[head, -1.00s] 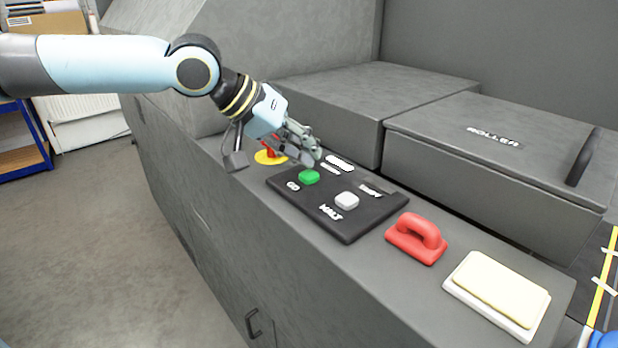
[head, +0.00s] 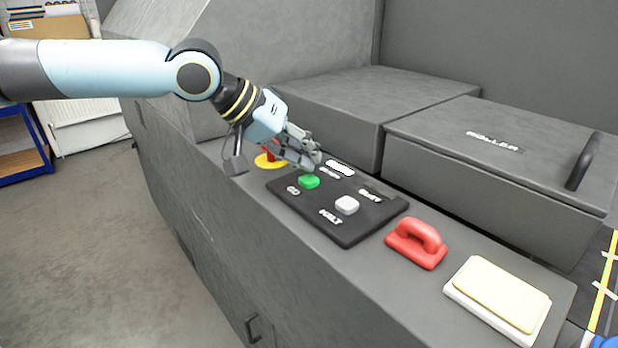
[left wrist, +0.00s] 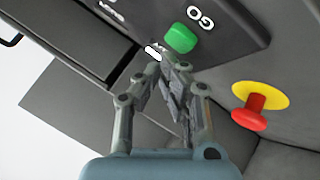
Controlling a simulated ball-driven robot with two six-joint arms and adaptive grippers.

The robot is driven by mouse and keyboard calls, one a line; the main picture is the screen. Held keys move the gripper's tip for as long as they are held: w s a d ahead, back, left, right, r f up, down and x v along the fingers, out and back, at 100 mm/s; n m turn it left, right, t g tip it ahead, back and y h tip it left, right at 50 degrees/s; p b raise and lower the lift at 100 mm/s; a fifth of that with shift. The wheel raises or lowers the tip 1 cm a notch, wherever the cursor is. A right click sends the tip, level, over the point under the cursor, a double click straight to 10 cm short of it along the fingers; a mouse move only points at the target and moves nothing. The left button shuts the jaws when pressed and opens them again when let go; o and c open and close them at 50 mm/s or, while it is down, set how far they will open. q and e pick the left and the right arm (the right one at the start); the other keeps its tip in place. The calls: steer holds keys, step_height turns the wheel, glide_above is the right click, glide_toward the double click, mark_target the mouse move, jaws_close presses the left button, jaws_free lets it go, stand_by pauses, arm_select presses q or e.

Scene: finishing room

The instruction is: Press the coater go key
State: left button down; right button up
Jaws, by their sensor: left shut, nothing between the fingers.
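The green go key (head: 309,181) sits on the black control panel (head: 352,233), beside white GO lettering. A white key (head: 346,205) marked HALT is on the same panel. My left gripper (head: 311,163) is shut and empty, with its fingertips just above and behind the green key in the head view. In the left wrist view, the green key (left wrist: 181,38) lies just beyond the fingertips of my left gripper (left wrist: 170,66). I cannot tell whether the fingertips touch it. My right gripper is not seen.
A red knob on a yellow disc (head: 268,160) stands close beside my left gripper. A red handle (head: 416,242) and a cream pad (head: 503,291) lie further right on the console. A lidded box marked ROLLER (head: 480,180) rises behind.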

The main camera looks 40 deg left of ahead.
arm_select(q)
steer(key=shift+f, duration=0.15)
steer(key=shift+f, duration=0.3)
